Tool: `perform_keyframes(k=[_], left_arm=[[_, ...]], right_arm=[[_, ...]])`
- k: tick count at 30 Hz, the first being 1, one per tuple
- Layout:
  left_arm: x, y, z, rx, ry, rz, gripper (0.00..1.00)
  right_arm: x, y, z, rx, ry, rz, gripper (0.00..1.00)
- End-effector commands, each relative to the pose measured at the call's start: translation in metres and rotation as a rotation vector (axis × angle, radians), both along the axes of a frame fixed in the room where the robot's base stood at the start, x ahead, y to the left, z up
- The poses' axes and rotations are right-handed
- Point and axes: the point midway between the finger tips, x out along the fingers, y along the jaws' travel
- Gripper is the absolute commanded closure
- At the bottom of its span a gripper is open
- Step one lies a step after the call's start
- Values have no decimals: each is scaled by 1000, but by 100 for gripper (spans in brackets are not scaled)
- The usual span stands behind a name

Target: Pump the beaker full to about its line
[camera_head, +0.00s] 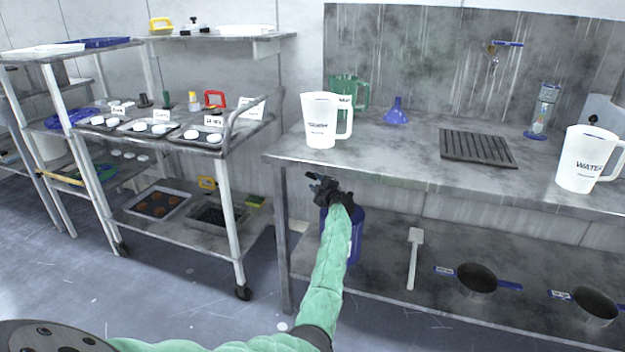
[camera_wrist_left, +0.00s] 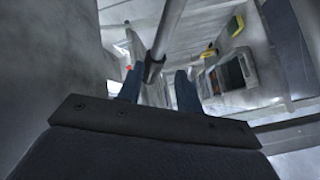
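My left gripper (camera_head: 322,186) is in front of the bench's front edge, below the white jug (camera_head: 319,122). Its two blue-tipped fingers (camera_wrist_left: 160,90) stand apart in the left wrist view with nothing held between them. A blue container (camera_head: 356,236) stands on the lower shelf, mostly hidden behind my left arm; I cannot tell whether it has a pump. A clear vessel with a blue base (camera_head: 543,112) stands at the back right of the bench. A green see-through jug (camera_head: 350,90) stands behind the white jug. I cannot tell which vessel is the beaker. My right gripper is out of view.
The bench (camera_head: 400,160) holds a blue funnel (camera_head: 396,111), a dark drain grate (camera_head: 477,148) and a white jug marked WATER (camera_head: 586,160). A tap (camera_head: 492,58) is on the wall. Pans (camera_head: 477,279) lie on the lower shelf. A cart (camera_head: 232,215) stands left.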

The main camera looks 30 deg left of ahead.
Motion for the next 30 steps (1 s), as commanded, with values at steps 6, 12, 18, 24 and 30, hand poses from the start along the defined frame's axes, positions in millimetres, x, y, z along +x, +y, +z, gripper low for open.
perform_keyframes(k=[6, 12, 18, 24, 30], left_arm=[[-15, -24, 1, -3, -1, 1, 64], [-19, -31, 1, -1, -1, 1, 64], [-19, -32, 1, 0, 0, 1, 64], [-19, -31, 1, -1, -1, 1, 64], [-22, -33, 2, 24, -4, -17, 64]], right_arm=[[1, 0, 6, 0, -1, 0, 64], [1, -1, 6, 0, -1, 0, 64], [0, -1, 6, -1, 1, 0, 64], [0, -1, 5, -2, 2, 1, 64], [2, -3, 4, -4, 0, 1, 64]])
